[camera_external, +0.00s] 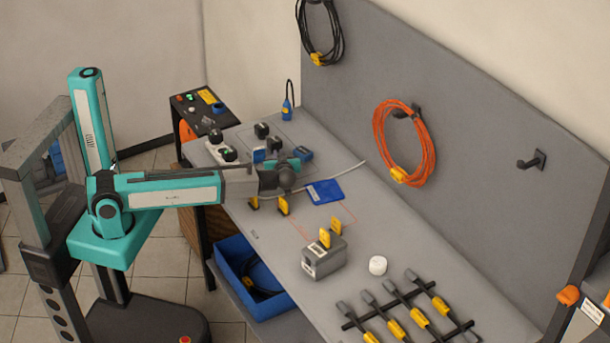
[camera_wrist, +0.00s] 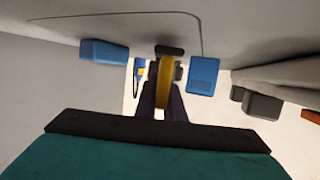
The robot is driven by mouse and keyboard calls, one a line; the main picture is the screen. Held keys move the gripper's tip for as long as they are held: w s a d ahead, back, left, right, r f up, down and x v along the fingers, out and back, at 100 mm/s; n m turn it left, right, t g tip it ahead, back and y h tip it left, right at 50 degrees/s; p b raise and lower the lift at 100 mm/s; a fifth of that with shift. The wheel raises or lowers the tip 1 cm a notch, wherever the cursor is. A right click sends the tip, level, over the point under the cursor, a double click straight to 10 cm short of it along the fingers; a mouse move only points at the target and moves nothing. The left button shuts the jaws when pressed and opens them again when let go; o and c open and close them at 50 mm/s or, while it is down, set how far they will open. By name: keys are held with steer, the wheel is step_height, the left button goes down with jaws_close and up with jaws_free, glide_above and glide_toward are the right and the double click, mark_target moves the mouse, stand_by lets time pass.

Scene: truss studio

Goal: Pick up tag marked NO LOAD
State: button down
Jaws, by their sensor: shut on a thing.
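My gripper (camera_wrist: 163,100) is shut on a yellow tag (camera_wrist: 164,78), seen edge-on between the dark fingers in the wrist view. No lettering on it is legible. In the external view my gripper (camera_external: 284,162) is low over the far left part of the workbench, and the held tag cannot be made out there. Two blue pieces flank the gripper: a left one (camera_wrist: 104,51) and a right one (camera_wrist: 203,76).
The workbench (camera_external: 400,228) also holds a blue flat case (camera_external: 324,191), a white round cap (camera_external: 378,265) and a rack of yellow-ended cables (camera_external: 395,325). A grey panel (camera_external: 470,140) with an orange cable coil (camera_external: 405,145) rises behind. A blue bin (camera_external: 240,285) sits below the front edge.

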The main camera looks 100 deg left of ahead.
step_height(320, 180, up, 9)
steer(key=b, duration=0.2)
stand_by(0.5)
stand_by(0.6)
